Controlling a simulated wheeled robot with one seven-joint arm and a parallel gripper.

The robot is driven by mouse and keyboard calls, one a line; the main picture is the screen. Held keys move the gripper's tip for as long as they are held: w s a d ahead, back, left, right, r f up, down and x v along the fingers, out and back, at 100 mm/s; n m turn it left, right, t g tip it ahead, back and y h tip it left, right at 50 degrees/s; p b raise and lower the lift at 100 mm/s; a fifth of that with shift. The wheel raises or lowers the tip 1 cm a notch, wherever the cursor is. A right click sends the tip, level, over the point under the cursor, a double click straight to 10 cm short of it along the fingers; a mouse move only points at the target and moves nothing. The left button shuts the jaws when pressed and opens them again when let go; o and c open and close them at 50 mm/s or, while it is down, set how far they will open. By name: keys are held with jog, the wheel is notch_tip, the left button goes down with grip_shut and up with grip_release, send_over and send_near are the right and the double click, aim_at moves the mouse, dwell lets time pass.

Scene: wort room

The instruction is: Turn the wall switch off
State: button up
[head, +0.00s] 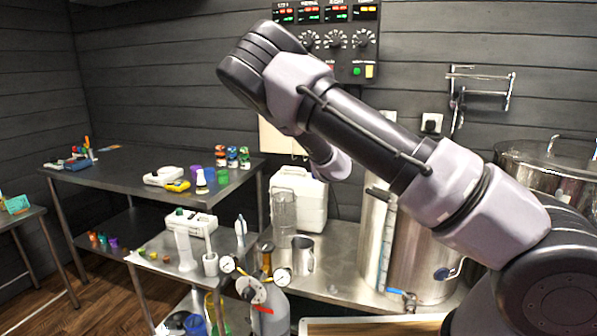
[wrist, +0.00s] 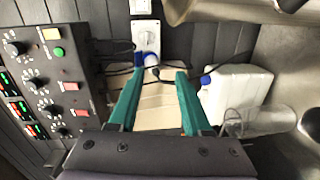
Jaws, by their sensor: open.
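In the wrist view a white wall plate (wrist: 146,36) sits on the dark wall, just past my fingertips. It has a round part, and blue pieces with a dark cable at its lower end. I cannot make out a rocker or its position. A second white fitting (wrist: 140,6) is at the top edge. My gripper (wrist: 160,72) is open and empty, its two teal fingers apart and pointing at the wall below the plate. In the head view a white wall fitting (head: 388,115) shows behind my arm, and a socket with a black plug (head: 431,123) is to its right. My fingers are hidden there.
A control panel (head: 357,45) with dials and buttons is on the wall above. A cream board (wrist: 160,108) lies behind my fingers. A white jug (head: 300,200), a glass cylinder (head: 284,215) and a steel vessel (head: 420,270) stand on the bench below.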

jog(key=s+d+r+m+g+y, duration=0.1)
jog(key=s+d+m+g+y, duration=0.3)
jog(key=s+d+m+g, duration=0.45)
jog(key=s+a+r+m+y, duration=0.1)
jog(key=s+r+m+y, duration=0.45)
jog(key=s+r, duration=0.95)
jog(key=s+r+m+h, duration=0.1)
jog(key=s+r+m, duration=0.2)
jog(key=s, duration=1.6)
jog(key=shift+d+r+h, duration=0.35)
jog(key=shift+d+r, duration=0.05)
jog(key=shift+r, duration=0.2)
jog(key=shift+s, duration=0.1)
